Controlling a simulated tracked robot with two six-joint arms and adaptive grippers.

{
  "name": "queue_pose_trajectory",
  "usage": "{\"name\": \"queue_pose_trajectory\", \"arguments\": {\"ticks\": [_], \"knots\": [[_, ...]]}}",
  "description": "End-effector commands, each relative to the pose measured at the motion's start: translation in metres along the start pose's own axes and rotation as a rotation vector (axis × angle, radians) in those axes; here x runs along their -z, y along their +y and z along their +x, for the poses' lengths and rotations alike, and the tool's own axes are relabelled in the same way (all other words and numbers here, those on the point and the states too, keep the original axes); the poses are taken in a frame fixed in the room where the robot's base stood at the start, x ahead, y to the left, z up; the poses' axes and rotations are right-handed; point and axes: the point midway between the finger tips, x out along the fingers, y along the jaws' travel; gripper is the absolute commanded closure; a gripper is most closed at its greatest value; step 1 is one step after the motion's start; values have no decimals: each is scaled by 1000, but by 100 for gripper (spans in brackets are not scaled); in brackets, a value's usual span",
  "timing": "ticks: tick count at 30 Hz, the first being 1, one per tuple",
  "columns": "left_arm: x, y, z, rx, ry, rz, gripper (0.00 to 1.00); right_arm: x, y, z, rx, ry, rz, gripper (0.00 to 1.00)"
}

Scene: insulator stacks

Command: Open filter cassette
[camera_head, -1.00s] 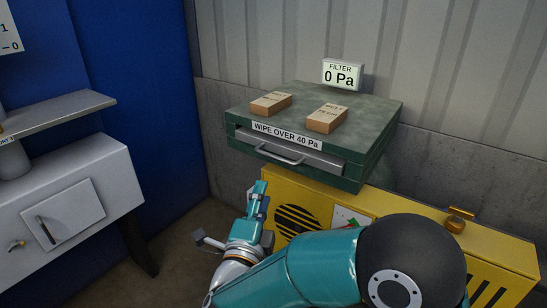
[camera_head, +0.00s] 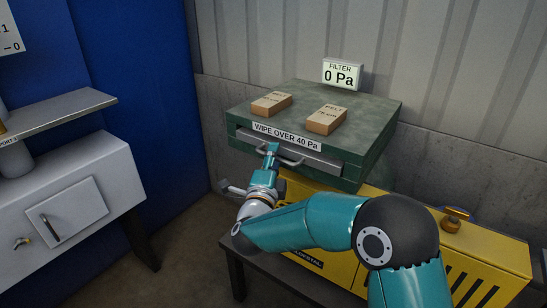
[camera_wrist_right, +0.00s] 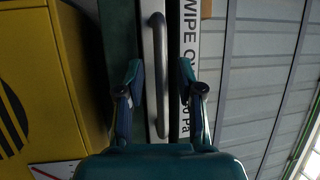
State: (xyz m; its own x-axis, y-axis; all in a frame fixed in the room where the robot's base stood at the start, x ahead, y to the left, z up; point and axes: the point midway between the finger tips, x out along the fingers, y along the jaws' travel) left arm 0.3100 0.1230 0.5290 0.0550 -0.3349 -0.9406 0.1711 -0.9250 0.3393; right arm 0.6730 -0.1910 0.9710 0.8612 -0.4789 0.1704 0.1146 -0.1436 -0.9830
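The filter cassette is a grey drawer front (camera_head: 300,156) set in a green housing (camera_head: 370,128), below a "WIPE OVER 40 Pa" label (camera_head: 287,136). It looks shut. Its bar handle (camera_head: 288,158) is partly hidden by my right gripper (camera_head: 272,150) in the head view. In the right wrist view the handle (camera_wrist_right: 155,80) runs up between the two open fingers of my right gripper (camera_wrist_right: 158,80). I see a gap between the handle and each finger. My left gripper does not show.
Two brown boxes (camera_head: 271,104) (camera_head: 326,120) lie on the housing top. A "FILTER 0 Pa" display (camera_head: 341,75) stands behind it. A yellow unit (camera_head: 455,245) sits below on a dark table (camera_head: 290,270). A grey cabinet (camera_head: 75,195) stands at left.

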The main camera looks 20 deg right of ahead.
Motion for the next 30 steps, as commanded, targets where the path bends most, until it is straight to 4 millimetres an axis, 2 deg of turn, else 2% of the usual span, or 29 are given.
{"name": "queue_pose_trajectory", "arguments": {"ticks": [2, 9, 23, 30], "knots": [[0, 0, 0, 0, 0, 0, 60, 0, 0, 0, 0, 0, 0, 63], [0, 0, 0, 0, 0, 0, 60, 1, 0, 0, 0, 1, 0, 100], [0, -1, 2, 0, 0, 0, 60, 0, 2, -2, -4, 1, -1, 100], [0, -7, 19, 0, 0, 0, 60, -16, 2, -20, -4, 0, 0, 100]]}}
